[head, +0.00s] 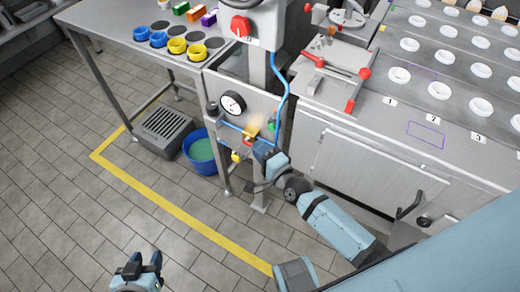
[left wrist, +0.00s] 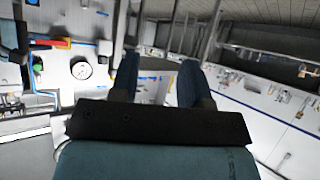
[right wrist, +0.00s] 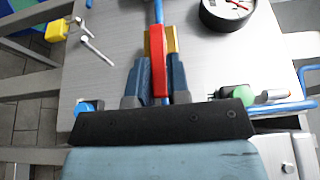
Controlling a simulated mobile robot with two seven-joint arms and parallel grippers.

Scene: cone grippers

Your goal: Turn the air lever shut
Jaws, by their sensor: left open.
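The air lever is a red handle (right wrist: 157,62) on a brass-yellow valve (right wrist: 172,42) in the right wrist view. It looks roughly in line with the blue pipe (right wrist: 158,12) above it. My right gripper (right wrist: 159,75) has one finger on each side of the red handle, close against it, and appears shut on it. In the head view my right gripper (head: 262,150) is at the valve (head: 250,131) on the machine's front panel and hides part of the lever. My left gripper (head: 139,262) is open and empty over the floor; its fingers (left wrist: 158,82) stand wide apart.
A pressure gauge (head: 232,104), a green knob (right wrist: 268,96) and a yellow padlock-like piece (right wrist: 57,30) are near the valve. A blue bucket (head: 201,152) and a grey grated box (head: 164,132) stand on the floor at left. Open floor lies around my left gripper.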

